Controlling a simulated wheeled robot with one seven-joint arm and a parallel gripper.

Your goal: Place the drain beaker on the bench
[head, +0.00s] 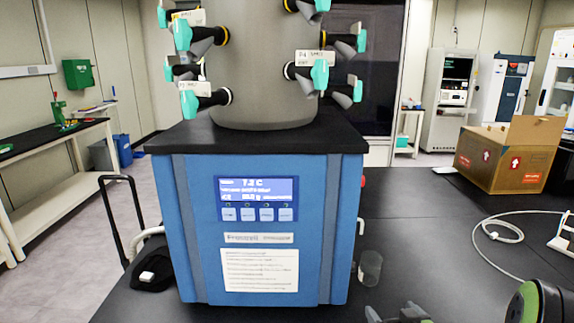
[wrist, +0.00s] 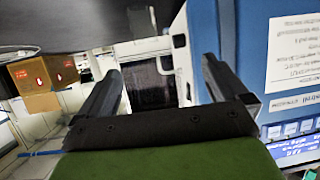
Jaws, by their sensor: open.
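A small clear beaker (head: 370,267) stands upright on the black bench (head: 420,235), just right of the blue freeze dryer (head: 262,190). It appears empty. My gripper (head: 398,312) shows at the bottom edge of the head view, nearer than the beaker and a little to its right, apart from it. In the wrist view, which is upside down, my gripper (wrist: 160,68) has its two fingers wide apart with nothing between them. I cannot make out the beaker clearly in the wrist view. The dryer's blue front (wrist: 255,45) fills the right of that view.
A cardboard box (head: 510,155) stands at the back right of the bench. A white tube (head: 490,238) curls on the right side. A black-handled item (head: 150,275) sits left of the dryer. The bench between beaker and box is clear.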

